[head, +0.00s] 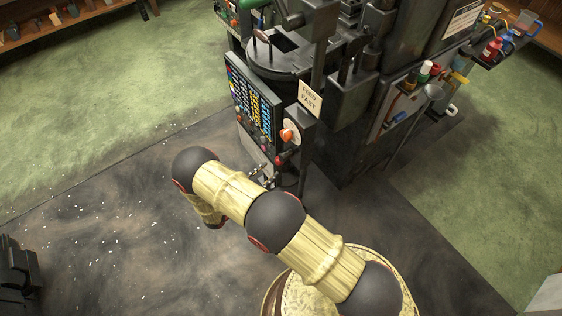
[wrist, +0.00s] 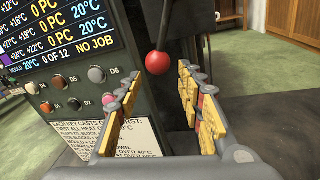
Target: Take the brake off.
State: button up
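In the wrist view a dark lever ends at its lower end in a red ball knob (wrist: 157,62). It hangs in front of the machine (wrist: 145,25). No label on the lever shows, so I cannot tell from the pictures that it is the brake. My gripper (wrist: 161,80) is open and empty, its two yellow-padded fingers pointing toward the machine. The knob appears between and just above the fingertips, with no contact visible. In the head view my gripper (head: 262,175) is close to the machine's lower front, partly hidden by my arm.
The machine's control panel (wrist: 50,40) reads "NO JOB", with coloured buttons (wrist: 72,104) below. A paper notice (wrist: 135,138) lies behind the left finger. In the head view an orange knob (head: 290,133) sits beneath a "FEED FAST" sign (head: 309,98). The floor at left (head: 110,235) is open, with scattered chips.

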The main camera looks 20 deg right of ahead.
aim_at(276, 163)
jog(key=shift+w+d+r, duration=0.1)
jog(key=shift+w+r, duration=0.1)
jog(key=shift+r, duration=0.15)
jog(key=shift+b+x, duration=1)
jog(key=shift+x, duration=2.75)
jog(key=shift+r, duration=0.1)
jog(key=shift+c, duration=1)
jog(key=c, duration=0.8)
